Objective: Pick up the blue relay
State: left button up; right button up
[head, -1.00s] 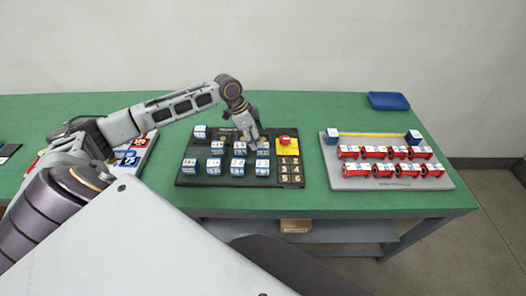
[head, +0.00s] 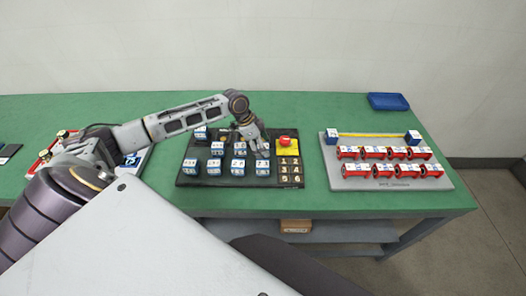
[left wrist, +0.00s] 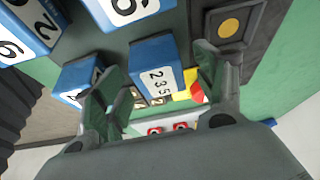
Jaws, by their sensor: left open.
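Several blue relays with white numbered tops stand upright in rows on a black panel (head: 183,182) on the green table. In the left wrist view, a blue relay marked 235 (left wrist: 155,77) lies between the two spread fingers of my left gripper (left wrist: 160,92); I cannot tell whether they touch it. In the head view my left gripper (head: 259,148) is over the right side of the panel, hiding part of the back relays. It is open and holds nothing. My right gripper is not in view.
A red button on a yellow base (head: 286,145) and a number keypad (head: 291,172) sit right beside the relays. A grey tray (head: 385,185) with red parts stands further right. A blue bin (head: 388,101) is at the back right. Green table (head: 310,115) behind is clear.

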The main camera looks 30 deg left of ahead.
pick_arm(q)
jog(key=shift+w+d+f, duration=0.1)
jog(key=shift+d+f, duration=0.1)
jog(key=shift+f, duration=0.4)
jog(key=shift+c, duration=0.3)
jog(key=c, duration=1.2)
jog(key=shift+o, duration=0.2)
jog(key=shift+r, duration=0.15)
jog(key=shift+r, duration=4.9)
